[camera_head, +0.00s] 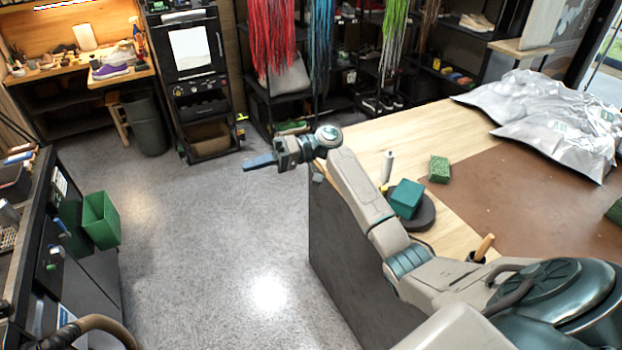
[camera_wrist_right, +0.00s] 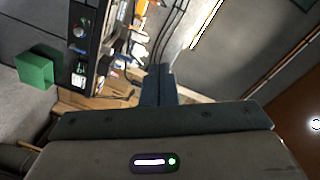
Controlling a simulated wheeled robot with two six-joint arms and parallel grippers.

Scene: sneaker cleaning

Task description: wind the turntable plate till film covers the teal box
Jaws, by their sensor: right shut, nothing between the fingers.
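A teal box (camera_head: 407,197) sits on a dark round turntable plate (camera_head: 424,217) on the light wood table. My right arm passes in front of the plate's left part. The box's visible faces look plain teal; I cannot make out film on them. A slim white upright cylinder (camera_head: 388,166) stands just behind the box; I cannot tell whether it is the film roll. My right gripper (camera_head: 248,163) is shut and empty, out over the floor left of the table, well away from the box. Its shut fingers show in the right wrist view (camera_wrist_right: 158,85). My left gripper is not in view.
A green sponge (camera_head: 440,169) lies right of the cylinder, beside a brown mat (camera_head: 520,195). Silver bags (camera_head: 560,120) cover the table's back right. A wooden-handled tool (camera_head: 484,246) stands near the front. A green bin (camera_head: 101,220) hangs at the left counter. The floor between is clear.

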